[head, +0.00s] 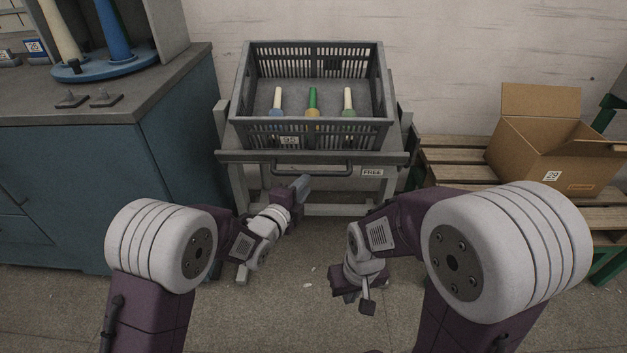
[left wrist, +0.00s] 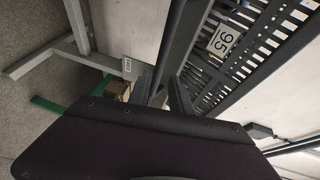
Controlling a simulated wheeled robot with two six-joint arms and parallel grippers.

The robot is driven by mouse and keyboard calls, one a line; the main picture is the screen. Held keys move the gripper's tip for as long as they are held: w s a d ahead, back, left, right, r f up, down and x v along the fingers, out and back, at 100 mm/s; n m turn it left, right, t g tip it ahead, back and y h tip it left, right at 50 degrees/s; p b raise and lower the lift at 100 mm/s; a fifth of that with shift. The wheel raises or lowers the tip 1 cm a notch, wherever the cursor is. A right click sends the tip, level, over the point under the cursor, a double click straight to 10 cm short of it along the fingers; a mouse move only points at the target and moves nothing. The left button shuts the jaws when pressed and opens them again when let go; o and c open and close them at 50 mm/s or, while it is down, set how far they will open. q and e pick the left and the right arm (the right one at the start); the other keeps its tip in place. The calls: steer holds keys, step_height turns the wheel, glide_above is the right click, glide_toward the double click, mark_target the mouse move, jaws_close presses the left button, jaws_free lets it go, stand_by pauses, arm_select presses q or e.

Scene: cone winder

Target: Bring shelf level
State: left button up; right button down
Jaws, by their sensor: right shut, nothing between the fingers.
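The shelf (head: 230,157) is part of a grey stand at the wall, with a dark front edge and a bar handle (head: 335,173) below it. I cannot tell its exact slope. A dark grey crate (head: 262,133) with several slots stands on it. My left gripper (head: 302,184) is at the left part of the handle. In the left wrist view its fingers (left wrist: 162,93) are apart, with the dark handle bar (left wrist: 184,45) running towards the gap; contact cannot be told. My right gripper (head: 367,306) is shut and empty, low over the floor in front of the stand.
Three cones or tubes (head: 312,101) stand in the crate. A teal cabinet (head: 90,190) is close on the left, with a blue turntable (head: 110,67) on top. A pallet (head: 455,165) with an open cardboard box (head: 545,155) is at the right. The floor in front is clear.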

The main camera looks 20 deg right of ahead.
mark_target(314, 175)
arm_select(q)
steer(key=b+x, duration=0.2)
steer(key=x, duration=0.5)
steer(key=shift+w+d+f+b, duration=0.2)
steer(key=shift+b, duration=0.1)
steer(key=shift+w+d, duration=0.25)
steer(key=shift+w, duration=0.1)
jaws_close()
stand_by(0.7)
